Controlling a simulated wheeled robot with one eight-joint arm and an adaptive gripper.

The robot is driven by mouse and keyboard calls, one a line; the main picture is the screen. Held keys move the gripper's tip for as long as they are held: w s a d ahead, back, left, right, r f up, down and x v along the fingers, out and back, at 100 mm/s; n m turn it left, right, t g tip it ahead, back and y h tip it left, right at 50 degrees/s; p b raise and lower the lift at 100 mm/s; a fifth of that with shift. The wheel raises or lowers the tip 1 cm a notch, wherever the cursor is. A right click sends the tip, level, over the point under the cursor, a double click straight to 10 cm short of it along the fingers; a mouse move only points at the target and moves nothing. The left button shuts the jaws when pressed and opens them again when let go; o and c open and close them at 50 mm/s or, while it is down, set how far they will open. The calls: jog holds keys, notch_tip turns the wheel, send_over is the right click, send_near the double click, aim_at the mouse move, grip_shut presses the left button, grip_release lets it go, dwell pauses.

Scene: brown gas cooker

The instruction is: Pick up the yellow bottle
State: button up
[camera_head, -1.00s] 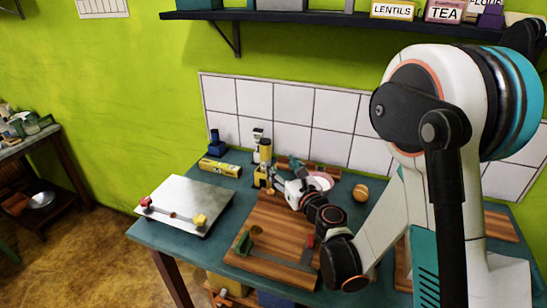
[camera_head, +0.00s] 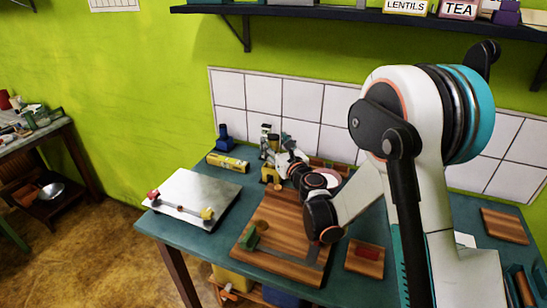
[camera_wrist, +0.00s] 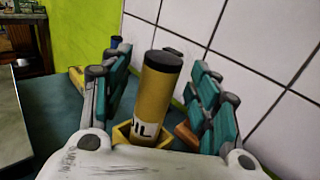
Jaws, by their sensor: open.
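The yellow bottle (camera_wrist: 155,98) stands upright in the wrist view, with a black cap and a pale label with dark letters. Its base is in a yellow holder (camera_wrist: 123,133). My gripper (camera_wrist: 158,68) is open, with one teal-padded finger on each side of the bottle and visible gaps between. In the head view my gripper (camera_head: 281,152) is at the back of the table and hides most of the bottle; the yellow holder (camera_head: 270,174) shows below it.
Another dark-capped container stands just behind the bottle, near the tiled wall (camera_wrist: 250,60). A yellow box (camera_head: 228,162) and a blue object (camera_head: 225,138) are to the left. A metal plate (camera_head: 190,190) and wooden boards (camera_head: 283,215) lie in front.

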jog(key=shift+x, duration=0.95)
jog(key=c, duration=1.3)
jog(key=shift+r, duration=0.15)
